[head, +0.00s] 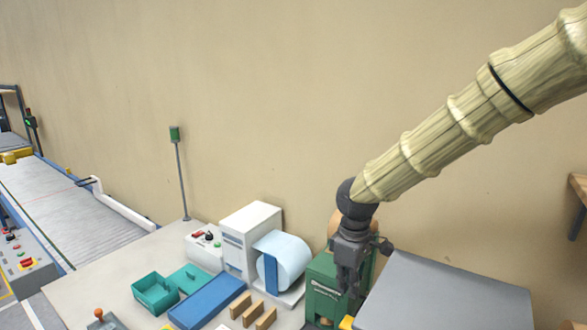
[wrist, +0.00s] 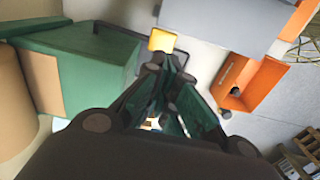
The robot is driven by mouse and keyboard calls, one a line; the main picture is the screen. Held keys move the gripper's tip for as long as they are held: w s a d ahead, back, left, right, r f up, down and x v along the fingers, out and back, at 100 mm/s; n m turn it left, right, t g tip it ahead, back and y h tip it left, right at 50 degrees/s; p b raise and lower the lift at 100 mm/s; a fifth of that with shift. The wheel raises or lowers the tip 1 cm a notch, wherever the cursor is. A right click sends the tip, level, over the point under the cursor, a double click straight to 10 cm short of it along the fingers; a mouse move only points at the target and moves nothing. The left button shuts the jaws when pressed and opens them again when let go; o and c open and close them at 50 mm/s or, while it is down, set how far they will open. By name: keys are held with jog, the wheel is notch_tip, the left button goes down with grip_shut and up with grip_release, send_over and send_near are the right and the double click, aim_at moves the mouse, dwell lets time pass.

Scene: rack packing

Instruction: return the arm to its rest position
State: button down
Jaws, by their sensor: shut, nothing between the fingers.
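My arm reaches in from the upper right of the head view. My gripper (head: 347,290) hangs pointing down in front of a green machine (head: 322,285) on the bench. In the wrist view the fingers of my gripper (wrist: 168,62) come together at their tips with nothing between them. The green machine (wrist: 90,65) lies left of the fingers there. A yellow part (wrist: 162,40) shows just beyond the fingertips. Whether the fingers touch anything cannot be told.
A grey panel (head: 445,292) stands close right of my gripper. Left on the bench are a paper roll (head: 290,258), a white box (head: 245,235), a blue tray (head: 208,298), wooden blocks (head: 250,312) and a teal container (head: 155,292). An orange bin (wrist: 250,85) lies right. The wall above is clear.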

jog(key=shift+r, duration=0.65)
jog(key=shift+f, duration=0.2)
jog(key=p, duration=0.2)
send_over(343, 323)
jog(key=f, duration=0.6)
jog(key=shift+w+d+f, duration=0.25)
jog(key=shift+f, duration=0.15)
jog(key=shift+s+a+f, duration=0.1)
jog(key=shift+s+a, duration=0.2)
jog(key=shift+f+t+h, duration=0.15)
jog(key=shift+t+h, duration=0.15)
jog(key=shift+t, duration=0.1)
jog(key=shift+s+b, duration=0.1)
jog(key=shift+b, duration=0.2)
